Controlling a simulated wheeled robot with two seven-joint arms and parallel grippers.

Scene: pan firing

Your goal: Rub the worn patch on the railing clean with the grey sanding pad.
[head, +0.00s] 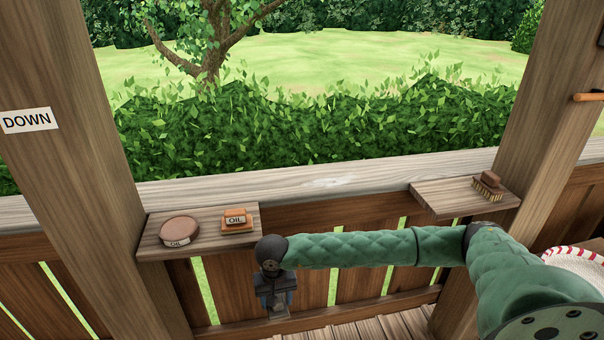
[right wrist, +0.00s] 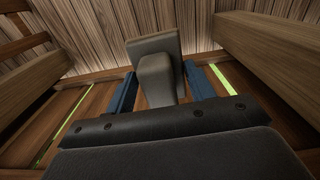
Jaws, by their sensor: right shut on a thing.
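The railing (head: 230,188) runs across the head view as a weathered wooden top rail. A pale worn patch (head: 330,182) shows on it near the middle. My right gripper (head: 276,302) hangs below and to the left of the patch, in front of the railing boards, pointing down. It is shut on the grey sanding pad (right wrist: 158,70), which has a block-like grip between the blue fingers (right wrist: 124,95) and a wider flat part beyond. In the head view the pad (head: 278,311) shows only as a small grey piece. My left gripper is not in view.
A left shelf (head: 155,245) holds a round oil tin (head: 180,230) and an orange oil block (head: 236,219). A right shelf (head: 440,198) holds a brush (head: 488,186). Thick posts stand at left (head: 85,120) and right (head: 545,110). The rail between them is clear.

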